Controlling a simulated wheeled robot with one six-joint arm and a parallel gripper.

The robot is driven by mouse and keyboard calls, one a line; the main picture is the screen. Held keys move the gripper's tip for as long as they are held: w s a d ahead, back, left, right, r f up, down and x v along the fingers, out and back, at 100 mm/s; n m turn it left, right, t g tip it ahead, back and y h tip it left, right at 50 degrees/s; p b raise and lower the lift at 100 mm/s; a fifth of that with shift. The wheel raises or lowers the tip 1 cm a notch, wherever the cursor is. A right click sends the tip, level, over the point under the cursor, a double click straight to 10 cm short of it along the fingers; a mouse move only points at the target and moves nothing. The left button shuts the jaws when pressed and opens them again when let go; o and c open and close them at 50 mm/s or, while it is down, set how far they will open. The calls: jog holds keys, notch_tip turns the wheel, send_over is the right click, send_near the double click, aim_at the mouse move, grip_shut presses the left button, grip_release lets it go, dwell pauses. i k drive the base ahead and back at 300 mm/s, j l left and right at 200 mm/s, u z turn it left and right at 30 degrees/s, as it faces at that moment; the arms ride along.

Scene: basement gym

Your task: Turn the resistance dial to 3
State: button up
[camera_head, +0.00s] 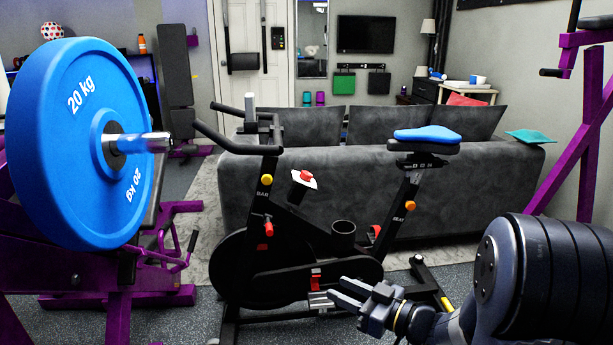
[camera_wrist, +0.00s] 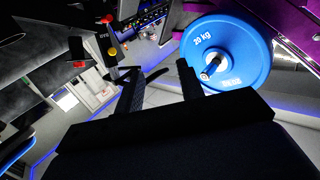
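The resistance dial appears to be the red knob (camera_head: 305,175) on a white plate, on the black frame of the exercise bike (camera_head: 285,215). Its number marks are too small to read, so its setting cannot be told. My gripper (camera_head: 346,294) is low in front of the bike, below and to the right of the dial and apart from it. In the wrist view, its two fingers (camera_wrist: 160,90) stand apart with nothing between them. A red part (camera_wrist: 79,64) of the bike shows at the upper left there; I cannot tell whether it is the dial.
A blue 20 kg plate (camera_head: 75,140) on a purple rack stands close at the left. The bike's handlebar (camera_head: 235,140), blue seat (camera_head: 427,135) and cup holder (camera_head: 343,235) surround the dial. A grey sofa (camera_head: 490,190) is behind. A purple frame (camera_head: 570,140) stands right.

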aim_at(306, 175)
jog(key=i+l+u, duration=0.25)
jog(key=i+l, duration=0.25)
jog(key=i, duration=0.15)
jog(key=i+l+u, duration=0.25)
jog(key=i+l, duration=0.35)
jog(key=i+l+u, duration=0.3)
jog(key=i+l, duration=0.2)
jog(key=l, duration=0.3)
